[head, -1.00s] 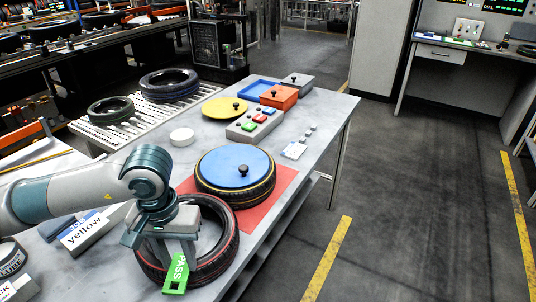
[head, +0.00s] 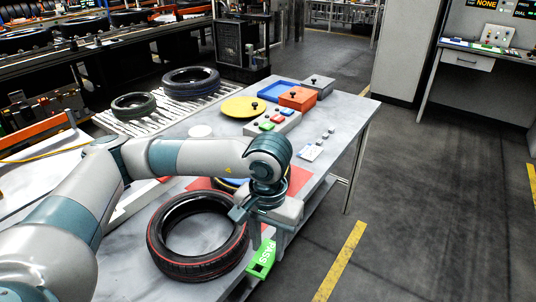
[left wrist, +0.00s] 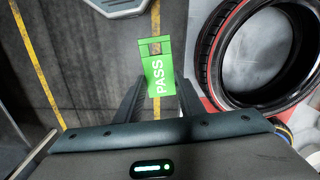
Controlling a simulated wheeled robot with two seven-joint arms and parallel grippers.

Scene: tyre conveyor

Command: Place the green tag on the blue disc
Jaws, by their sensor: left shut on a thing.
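The green tag (head: 262,259), marked PASS, hangs below my left gripper (head: 266,240), which is shut on it. In the left wrist view the tag (left wrist: 158,68) sits between the two fingers (left wrist: 160,88), with floor behind it. In the head view the tag is near the table's right edge, right of the red-striped tyre. The blue disc (head: 232,182) lies on a yellow-striped tyre on the red mat (head: 299,178). My left arm and gripper hide most of the disc and its black knob. My right gripper is not in view.
The red-striped tyre (head: 160,246) lies on the table's near part; it also shows in the left wrist view (left wrist: 213,52). A button box (head: 272,124), yellow disc (head: 240,106), orange box (head: 298,98) and white round piece (head: 200,131) stand farther back. Floor is clear to the right.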

